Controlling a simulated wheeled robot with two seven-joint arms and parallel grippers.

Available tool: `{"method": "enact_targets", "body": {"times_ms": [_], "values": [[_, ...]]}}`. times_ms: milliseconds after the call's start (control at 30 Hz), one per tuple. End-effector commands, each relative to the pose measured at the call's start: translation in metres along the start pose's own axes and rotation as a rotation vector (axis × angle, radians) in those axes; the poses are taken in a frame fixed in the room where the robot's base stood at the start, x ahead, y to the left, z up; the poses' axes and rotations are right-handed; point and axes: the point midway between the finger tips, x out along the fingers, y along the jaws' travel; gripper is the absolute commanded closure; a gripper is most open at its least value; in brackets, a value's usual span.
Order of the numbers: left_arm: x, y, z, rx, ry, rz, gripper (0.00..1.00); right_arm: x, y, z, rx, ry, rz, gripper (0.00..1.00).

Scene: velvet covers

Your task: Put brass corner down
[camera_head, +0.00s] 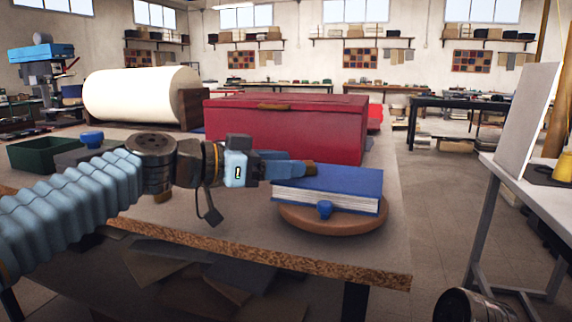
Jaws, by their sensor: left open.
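A blue book (335,185) with pale page edges lies flat on a round brown turntable (300,217) near the front of the table. My left gripper (305,166) reaches in from the left, its fingers at the book's far left corner. It is open. A small brownish piece shows at the fingertips; I cannot tell whether it is the brass corner or part of the finger. No other brass corner can be made out. My right gripper is not in view.
A red box (290,125) with a brown handle stands close behind the book. A green tray (38,152) and large white roll (140,95) are at left. A white table (530,180) stands at right across open floor.

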Motion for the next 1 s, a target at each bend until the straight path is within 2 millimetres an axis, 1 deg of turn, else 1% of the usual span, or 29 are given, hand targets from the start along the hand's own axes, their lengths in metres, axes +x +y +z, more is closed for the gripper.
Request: {"method": "enact_targets", "body": {"times_ms": [33,300,400,500,633,1000], "values": [[-0.011,-0.001,0.003,0.001,0.002,-0.006,0.46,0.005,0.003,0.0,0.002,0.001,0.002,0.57],[-0.074,-0.001,0.003,0.001,0.001,-0.006,0.46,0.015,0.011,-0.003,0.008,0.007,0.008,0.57],[-0.092,-0.001,0.002,0.0,0.001,-0.004,0.46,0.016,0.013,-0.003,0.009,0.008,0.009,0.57],[-0.104,-0.001,0.002,0.0,0.001,-0.004,0.46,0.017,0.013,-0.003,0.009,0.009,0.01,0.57],[-0.11,0.0,0.001,0.0,0.001,-0.002,0.46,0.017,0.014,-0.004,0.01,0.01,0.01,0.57],[-0.11,0.0,0.001,0.0,0.0,-0.001,0.46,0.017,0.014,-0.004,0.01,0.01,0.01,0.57]]}}
